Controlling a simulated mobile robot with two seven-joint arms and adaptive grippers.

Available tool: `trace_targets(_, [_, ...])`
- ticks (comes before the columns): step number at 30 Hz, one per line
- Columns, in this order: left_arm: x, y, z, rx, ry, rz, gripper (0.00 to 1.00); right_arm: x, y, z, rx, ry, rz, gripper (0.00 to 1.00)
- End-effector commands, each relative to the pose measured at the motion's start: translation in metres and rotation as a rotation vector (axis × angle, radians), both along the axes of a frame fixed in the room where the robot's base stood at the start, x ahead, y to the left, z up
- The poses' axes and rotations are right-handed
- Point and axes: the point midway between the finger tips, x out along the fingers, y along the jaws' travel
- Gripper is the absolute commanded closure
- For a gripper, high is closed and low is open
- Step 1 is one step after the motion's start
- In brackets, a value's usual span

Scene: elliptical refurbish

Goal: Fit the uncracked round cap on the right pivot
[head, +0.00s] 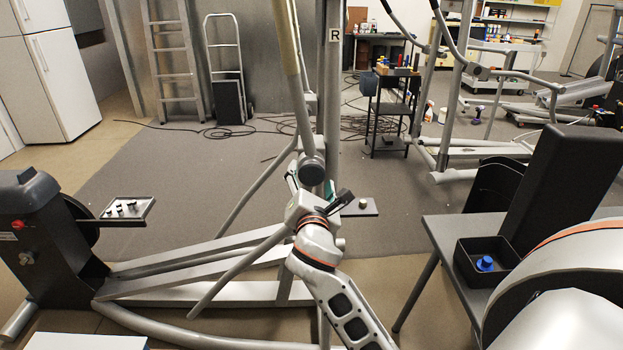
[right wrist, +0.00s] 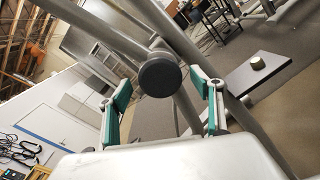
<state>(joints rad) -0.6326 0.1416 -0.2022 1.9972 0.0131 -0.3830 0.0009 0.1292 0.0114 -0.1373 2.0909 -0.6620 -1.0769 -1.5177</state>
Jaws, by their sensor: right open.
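A dark round cap (head: 313,171) shows at the lower end of the slanted grey lever, beside the upright post marked R (head: 335,34). In the right wrist view the round cap (right wrist: 160,75) faces me, on the end of a grey tube. My right gripper (head: 311,182) is open. In the right wrist view its two green-padded fingers (right wrist: 162,92) stand apart on either side of the cap and do not visibly touch it. I cannot tell whether the cap is cracked or how firmly it is seated. My left gripper is not in view.
A small plate with a pale round piece (head: 363,204) is right of the gripper. A small tray (head: 143,212) with several dark pieces is at left. A black bin (head: 462,262) holding a blue piece (head: 485,263) stands on the grey table (head: 440,228). Frame tubes surround the gripper.

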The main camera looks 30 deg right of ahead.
Motion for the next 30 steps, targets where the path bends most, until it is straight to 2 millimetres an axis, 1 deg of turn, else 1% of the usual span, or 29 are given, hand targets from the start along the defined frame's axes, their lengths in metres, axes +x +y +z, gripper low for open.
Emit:
trace_targets(5, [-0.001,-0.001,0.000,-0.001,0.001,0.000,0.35,-0.023,0.015,-0.001,0.003,0.001,0.002,0.35])
trace_targets(12, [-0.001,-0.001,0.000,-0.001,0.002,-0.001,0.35,-0.064,0.042,0.000,0.004,0.002,0.002,0.35])
trace_targets(16, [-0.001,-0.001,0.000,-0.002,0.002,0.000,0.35,-0.082,0.052,0.000,0.002,0.003,0.001,0.35])
trace_targets(22, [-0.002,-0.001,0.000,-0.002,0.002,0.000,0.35,-0.096,0.061,0.001,0.002,0.001,0.000,0.35])
trace_targets(30, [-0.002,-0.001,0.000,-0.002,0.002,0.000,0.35,-0.097,0.062,0.002,0.001,0.000,-0.001,0.35])
